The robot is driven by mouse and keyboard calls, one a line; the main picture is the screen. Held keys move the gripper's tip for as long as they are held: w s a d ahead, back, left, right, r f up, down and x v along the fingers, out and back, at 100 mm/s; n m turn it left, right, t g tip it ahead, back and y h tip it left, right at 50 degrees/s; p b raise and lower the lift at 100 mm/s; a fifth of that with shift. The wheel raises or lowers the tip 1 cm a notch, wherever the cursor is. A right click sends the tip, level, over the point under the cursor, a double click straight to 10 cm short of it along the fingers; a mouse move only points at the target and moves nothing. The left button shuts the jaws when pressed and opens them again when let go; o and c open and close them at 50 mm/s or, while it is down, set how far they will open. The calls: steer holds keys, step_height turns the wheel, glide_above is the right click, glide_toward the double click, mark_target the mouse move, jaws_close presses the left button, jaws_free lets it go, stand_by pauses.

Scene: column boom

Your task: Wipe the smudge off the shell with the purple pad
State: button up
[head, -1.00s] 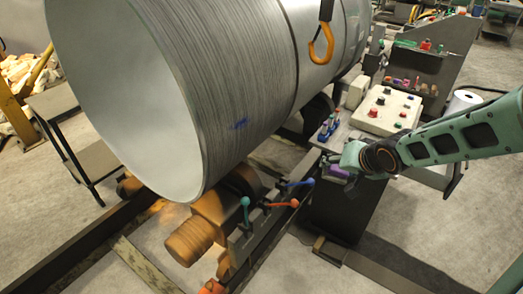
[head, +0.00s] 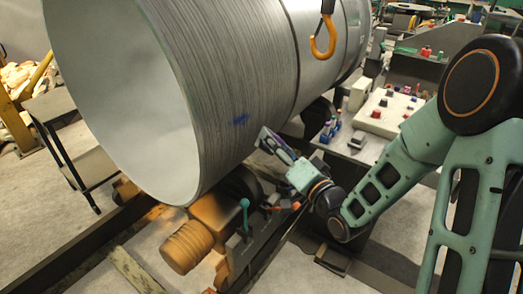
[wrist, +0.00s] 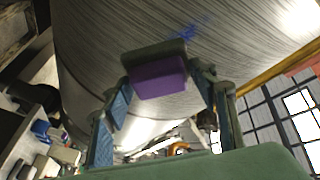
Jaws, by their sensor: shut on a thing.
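The shell is a large grey metal cylinder (head: 215,95) with its open end facing left. A blue smudge (head: 240,120) is on its curved side, low and to the right; it also shows in the wrist view (wrist: 188,32). My gripper (head: 274,146) is shut on the purple pad (wrist: 158,77), holding it by its dark backing. The pad is close to the shell, a little below and right of the smudge in the head view. Whether the pad touches the shell I cannot tell. The smudge looks uncovered.
An orange hook (head: 323,38) hangs in front of the shell. An orange roller motor (head: 187,247) and a lever with a teal knob (head: 244,203) stand below. A control box (head: 383,113) with several buttons is on the bench at right.

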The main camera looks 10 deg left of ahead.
mark_target(261, 143)
steer(key=s+a+r+y, duration=0.2)
steer(key=s+a+r+y+b, duration=0.1)
steer(key=s, duration=0.1)
steer(key=shift+s+a+n+y, duration=0.1)
steer(key=shift+a+n+y, duration=0.05)
steer(key=shift+n+y, duration=0.2)
steer(key=shift+w+a, duration=0.35)
steer(key=shift+a, duration=0.55)
steer(key=shift+w+a, duration=0.4)
steer(key=shift+a, duration=0.5)
steer(key=shift+w+a, duration=0.35)
steer(key=shift+a, duration=0.55)
steer(key=shift+w+a, duration=0.35)
steer(key=shift+a, duration=0.55)
steer(key=shift+w+d, duration=0.1)
steer(key=shift+w, duration=0.05)
